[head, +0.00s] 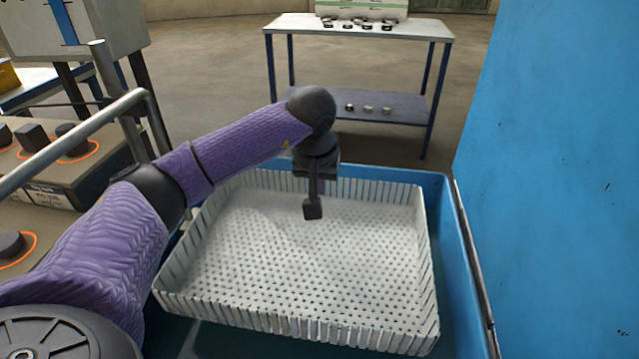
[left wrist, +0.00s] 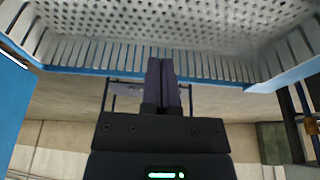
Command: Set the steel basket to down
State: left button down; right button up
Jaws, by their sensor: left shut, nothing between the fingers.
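The steel basket (head: 370,265) is a wide, shallow, perforated light-grey tray with slatted walls. It sits inside a blue bin (head: 462,285) and looks empty. My left gripper (head: 312,210) is shut and empty, pointing down over the far part of the basket. In the left wrist view the shut fingers (left wrist: 162,75) show in front of the basket's slatted wall (left wrist: 205,64), with the perforated floor at the top. I cannot tell whether the fingers touch the basket. My right gripper is in neither view.
A blue wall or cabinet (head: 560,170) stands close on the right. A metal rail (head: 75,140) and a control panel with dark knobs (head: 65,165) are on the left. A table with a lower shelf (head: 385,107) stands behind, holding several small parts. Open floor lies between.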

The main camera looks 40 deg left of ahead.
aim_at(321, 224)
pick_arm(q)
jog(key=b+x, duration=0.1)
jog(key=x, duration=0.2)
jog(key=b+x, duration=0.1)
jog(key=x, duration=0.1)
jog(key=b+x, duration=0.1)
jog(key=x, duration=0.2)
jog(key=shift+s+d+f, duration=0.15)
jog(key=shift+s+f, duration=0.15)
jog(key=shift+f, duration=0.15)
jog(key=shift+f+b, duration=0.35)
jog(key=shift+f, duration=0.1)
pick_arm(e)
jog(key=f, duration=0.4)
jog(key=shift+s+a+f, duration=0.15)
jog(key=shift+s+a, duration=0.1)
